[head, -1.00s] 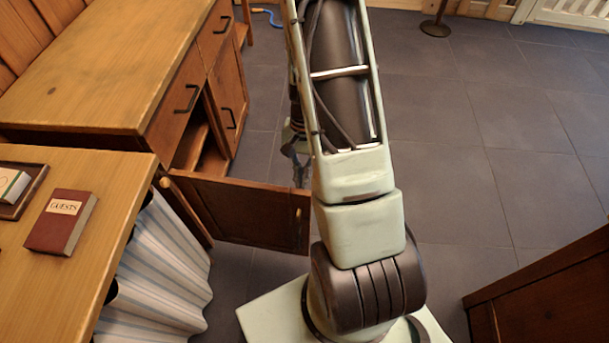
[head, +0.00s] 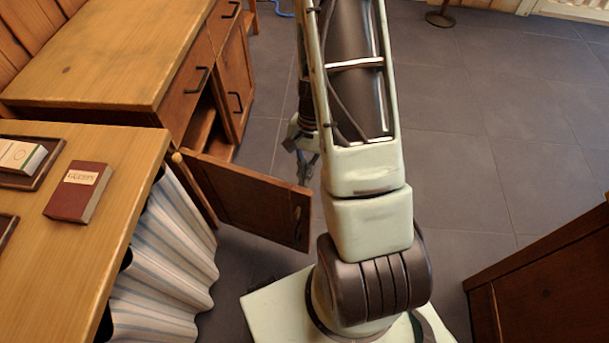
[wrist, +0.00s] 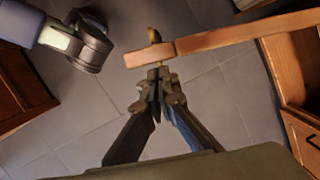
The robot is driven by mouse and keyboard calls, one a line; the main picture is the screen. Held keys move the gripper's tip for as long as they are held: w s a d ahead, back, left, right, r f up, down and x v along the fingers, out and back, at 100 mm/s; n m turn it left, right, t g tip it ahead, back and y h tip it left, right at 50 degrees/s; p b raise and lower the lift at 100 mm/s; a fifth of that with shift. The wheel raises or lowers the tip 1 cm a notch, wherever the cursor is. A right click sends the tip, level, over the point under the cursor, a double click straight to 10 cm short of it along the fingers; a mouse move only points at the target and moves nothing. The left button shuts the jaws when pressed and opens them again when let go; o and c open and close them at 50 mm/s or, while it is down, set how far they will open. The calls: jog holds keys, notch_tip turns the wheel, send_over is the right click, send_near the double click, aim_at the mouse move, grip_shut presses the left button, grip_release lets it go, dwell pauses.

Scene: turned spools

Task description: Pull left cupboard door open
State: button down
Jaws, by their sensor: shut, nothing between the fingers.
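The left cupboard door (head: 250,200) is brown wood and stands swung out wide from the cupboard, with its outer face toward the head camera. Its dark handle (head: 298,215) is near the free edge; in the wrist view the handle (wrist: 155,37) is on the far side of the door's top edge (wrist: 215,40). My gripper (wrist: 158,75) is shut and empty, on the inner side of the door, with its tips close against the free end. Whether they touch is unclear. In the head view my gripper (head: 306,172) is behind the door, partly hidden.
The wooden cupboard (head: 100,60) has a second, shut door (head: 236,90). A desk (head: 100,235) with a red guest book (head: 78,192) and a striped curtain (head: 165,260) is at left. Dark wooden furniture (head: 545,275) stands at lower right. Tiled floor (head: 470,130) is clear at right.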

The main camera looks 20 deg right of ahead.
jog(key=v, duration=1.2)
